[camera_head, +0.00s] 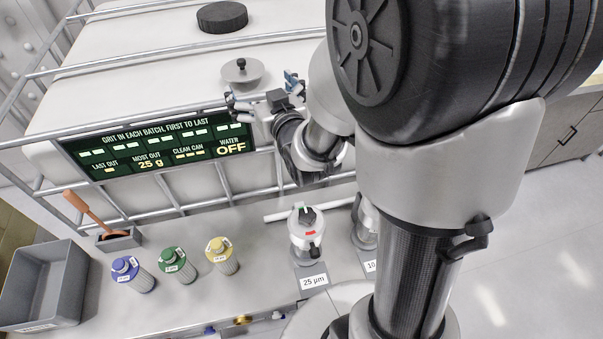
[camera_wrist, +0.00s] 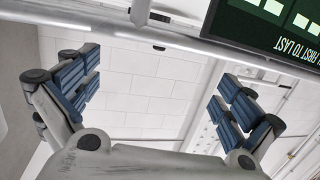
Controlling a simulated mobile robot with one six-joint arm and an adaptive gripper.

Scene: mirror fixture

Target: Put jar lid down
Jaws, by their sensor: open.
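A round silver lid with a dark knob (camera_head: 242,71) rests on top of the white tank, behind the metal rails; I take it to be the jar lid. My gripper (camera_head: 260,93) is just in front of it in the head view, with its fingers spread and nothing between them. In the wrist view my gripper (camera_wrist: 156,92) also shows wide apart blue-padded fingers, with only a pale tiled surface and rails beyond. The lid does not show in the wrist view. I cannot tell the exact gap between fingers and lid.
A sign panel (camera_head: 158,145) hangs on the rails (camera_head: 185,196) close to my arm. Below are a clear jar labelled 25 µm (camera_head: 306,240), a second jar (camera_head: 366,222), blue (camera_head: 132,274), green (camera_head: 177,265) and yellow bottles (camera_head: 222,256), and a grey bin (camera_head: 72,292).

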